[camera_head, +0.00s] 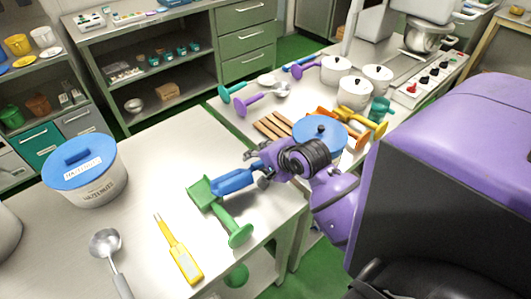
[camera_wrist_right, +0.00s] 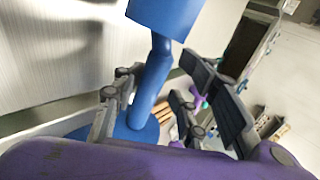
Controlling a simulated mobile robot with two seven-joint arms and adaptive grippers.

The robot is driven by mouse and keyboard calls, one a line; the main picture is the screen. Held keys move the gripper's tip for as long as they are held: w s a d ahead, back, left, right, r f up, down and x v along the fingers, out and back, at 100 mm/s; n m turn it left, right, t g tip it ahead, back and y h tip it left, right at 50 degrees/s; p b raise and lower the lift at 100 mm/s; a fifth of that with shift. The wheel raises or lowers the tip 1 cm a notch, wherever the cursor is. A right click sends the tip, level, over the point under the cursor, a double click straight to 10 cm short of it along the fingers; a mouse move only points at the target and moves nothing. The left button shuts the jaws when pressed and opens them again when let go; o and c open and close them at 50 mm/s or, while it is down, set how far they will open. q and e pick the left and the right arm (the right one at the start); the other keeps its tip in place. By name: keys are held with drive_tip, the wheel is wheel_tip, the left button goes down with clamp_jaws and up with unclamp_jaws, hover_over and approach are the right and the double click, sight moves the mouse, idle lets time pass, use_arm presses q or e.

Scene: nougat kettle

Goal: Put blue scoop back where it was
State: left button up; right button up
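The blue scoop (camera_head: 234,182) is at the middle of the head view, over the right part of the near steel table. My right gripper (camera_head: 259,172) has its fingers on either side of the scoop's handle and appears shut on it. In the right wrist view, the scoop's handle (camera_wrist_right: 154,78) runs between the fingers (camera_wrist_right: 152,92), with its blue head at the top edge. The scoop appears held above the table; the exact height is unclear. The handle's far end is hidden by the gripper in the head view. My left gripper is not in view.
A green scoop (camera_head: 225,215) lies close to the blue scoop. A yellow thermometer (camera_head: 178,250), a ladle (camera_head: 105,240) and a blue-lidded tub (camera_head: 97,190) are to the left. Another blue lid (camera_head: 320,132), wooden sticks (camera_head: 272,125) and white pots (camera_head: 355,92) stand on the farther table.

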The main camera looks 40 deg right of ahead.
drive_tip(key=v, duration=1.2)
drive_tip(key=shift+r, duration=0.45)
